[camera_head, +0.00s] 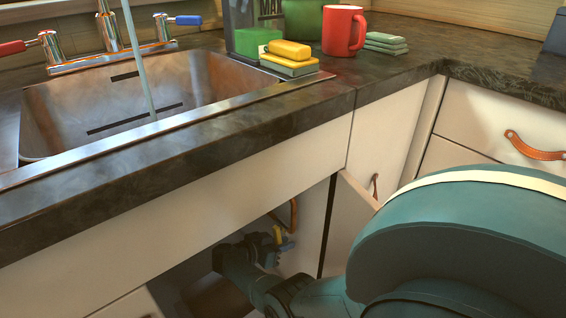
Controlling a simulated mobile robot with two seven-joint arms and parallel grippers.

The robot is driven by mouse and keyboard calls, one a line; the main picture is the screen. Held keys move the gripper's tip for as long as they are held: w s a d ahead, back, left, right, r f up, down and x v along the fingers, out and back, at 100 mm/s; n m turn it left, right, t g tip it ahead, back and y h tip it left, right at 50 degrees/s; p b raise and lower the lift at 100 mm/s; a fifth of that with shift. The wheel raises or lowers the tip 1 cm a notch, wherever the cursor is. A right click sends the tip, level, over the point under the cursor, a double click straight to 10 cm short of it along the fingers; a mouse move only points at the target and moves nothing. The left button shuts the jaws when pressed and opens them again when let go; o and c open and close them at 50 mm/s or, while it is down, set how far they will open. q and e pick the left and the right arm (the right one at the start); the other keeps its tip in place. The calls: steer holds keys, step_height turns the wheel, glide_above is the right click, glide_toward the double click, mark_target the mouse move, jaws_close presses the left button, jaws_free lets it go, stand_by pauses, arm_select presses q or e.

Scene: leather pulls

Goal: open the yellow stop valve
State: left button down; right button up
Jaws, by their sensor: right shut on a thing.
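My right arm reaches in from the lower right. The gripper hides part of the valve, and the cabinet is dim, so the handle's exact angle is hard to tell. My left gripper is not in view.
The counter edge and white front panel (215,195) lie above the opening. An open cabinet door (348,215) stands right of it. The sink (110,95), tap (108,40), red mug (343,32) and yellow sponge (290,50) are above.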

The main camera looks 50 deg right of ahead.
jaws_close()
steer(key=s+n+g, duration=0.1)
steer(key=n, duration=0.1)
steer(key=s+r+n+g+p, duration=0.1)
steer(key=shift+s+a+r+n+g, duration=0.15)
steer(key=shift+s+n+g, duration=0.15)
steer(key=shift+s+n, duration=0.1)
steer(key=o, duration=0.6)
jaws_free()
steer(key=shift+o, duration=0.2)
